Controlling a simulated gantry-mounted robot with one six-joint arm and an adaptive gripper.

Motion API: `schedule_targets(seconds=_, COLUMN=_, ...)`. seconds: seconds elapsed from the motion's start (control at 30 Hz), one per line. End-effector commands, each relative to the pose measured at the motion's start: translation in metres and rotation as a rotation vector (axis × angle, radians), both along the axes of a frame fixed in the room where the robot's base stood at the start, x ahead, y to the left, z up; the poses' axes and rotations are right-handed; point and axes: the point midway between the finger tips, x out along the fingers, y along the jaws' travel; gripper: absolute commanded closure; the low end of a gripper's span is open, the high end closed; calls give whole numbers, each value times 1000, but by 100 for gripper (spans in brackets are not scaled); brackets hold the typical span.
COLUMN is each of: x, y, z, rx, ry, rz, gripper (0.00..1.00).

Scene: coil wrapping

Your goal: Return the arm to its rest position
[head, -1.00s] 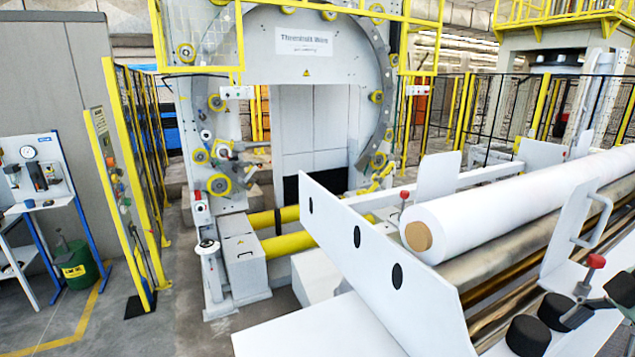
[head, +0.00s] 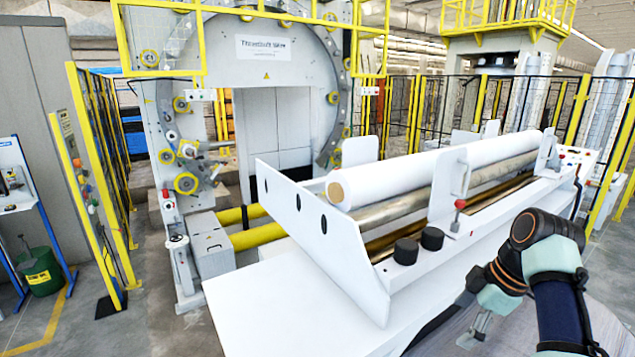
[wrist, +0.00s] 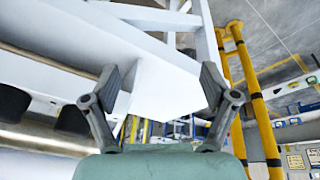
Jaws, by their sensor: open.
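My gripper (wrist: 161,90) is open and empty in the wrist view, its two dark fingers spread apart. A white beam of the machine shows behind and between the fingers, with no visible contact. In the head view, my arm comes in at the lower right, and my gripper (head: 477,329) hangs below the wrist, in front of the white roll stand (head: 300,305). The gripper is small there and its fingers are hard to make out. A white roll (head: 430,172) lies on metal rollers on the stand, to the upper left of my arm.
Two black knobs (head: 432,238) and a red-knobbed lever (head: 460,204) stand on the stand's near edge. The wrapping ring machine (head: 180,110) is behind. Yellow fence posts (head: 65,140) stand at left. A yellow post (wrist: 255,80) shows right in the wrist view.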

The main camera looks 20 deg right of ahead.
Motion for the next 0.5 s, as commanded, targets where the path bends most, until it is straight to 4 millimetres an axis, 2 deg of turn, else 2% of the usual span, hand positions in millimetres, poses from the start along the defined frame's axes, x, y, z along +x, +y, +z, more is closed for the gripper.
schedule_targets(seconds=0.03, x=15, y=13, z=-14, rx=-15, ry=-10, rz=-22, gripper=15)
schedule_targets(seconds=0.17, x=54, y=56, z=-49, rx=-58, ry=-61, rz=-122, gripper=15)
schedule_targets(seconds=0.27, x=81, y=111, z=-79, rx=-81, ry=-137, rz=-223, gripper=15)
schedule_targets(seconds=0.3, x=87, y=138, z=-90, rx=-82, ry=-177, rz=-268, gripper=15)
schedule_targets(seconds=0.37, x=91, y=179, z=-102, rx=-73, ry=-245, rz=-336, gripper=15)
schedule_targets(seconds=0.4, x=90, y=208, z=-109, rx=-59, ry=-292, rz=-380, gripper=15)
schedule_targets(seconds=0.47, x=81, y=250, z=-115, rx=-27, ry=-366, rz=-444, gripper=15)
schedule_targets(seconds=0.5, x=71, y=278, z=-117, rx=3, ry=-416, rz=-484, gripper=15)
